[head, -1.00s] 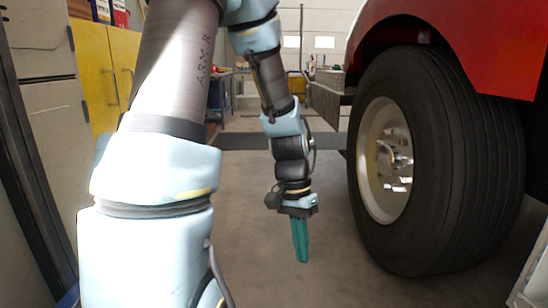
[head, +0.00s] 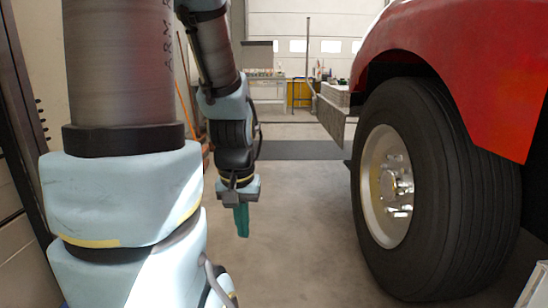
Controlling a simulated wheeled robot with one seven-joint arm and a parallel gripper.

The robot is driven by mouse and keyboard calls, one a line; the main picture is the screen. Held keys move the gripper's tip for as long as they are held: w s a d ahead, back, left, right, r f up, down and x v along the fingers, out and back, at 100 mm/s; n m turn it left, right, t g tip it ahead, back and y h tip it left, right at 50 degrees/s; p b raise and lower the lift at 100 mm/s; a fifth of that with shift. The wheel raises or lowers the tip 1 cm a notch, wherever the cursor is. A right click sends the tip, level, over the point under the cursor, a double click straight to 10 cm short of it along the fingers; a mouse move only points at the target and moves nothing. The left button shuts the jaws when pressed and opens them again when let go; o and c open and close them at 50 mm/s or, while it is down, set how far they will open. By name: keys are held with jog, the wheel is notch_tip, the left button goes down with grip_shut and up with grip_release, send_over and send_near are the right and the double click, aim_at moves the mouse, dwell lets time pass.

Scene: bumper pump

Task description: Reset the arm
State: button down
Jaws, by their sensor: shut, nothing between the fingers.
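My arm rises on the left of the head view and folds over, so its end hangs down near the middle. My gripper (head: 242,221) has green fingers that point down at the floor. The fingers are together with nothing between them. The gripper is in open air, left of the truck's wheel and apart from it. The upper part of my arm runs out of the top of the picture.
A large black tyre (head: 447,190) with a metal hub (head: 388,187) stands at the right under a red fender (head: 480,75). Grey floor (head: 300,230) lies clear between the gripper and the tyre. A dark cabinet edge (head: 30,140) is at the far left. A workbench (head: 267,90) stands far back.

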notch_tip(320, 180, up, 18)
jog(key=p, duration=1.5)
jog(key=shift+r+p, duration=0.15)
jog(key=shift+p, duration=0.25)
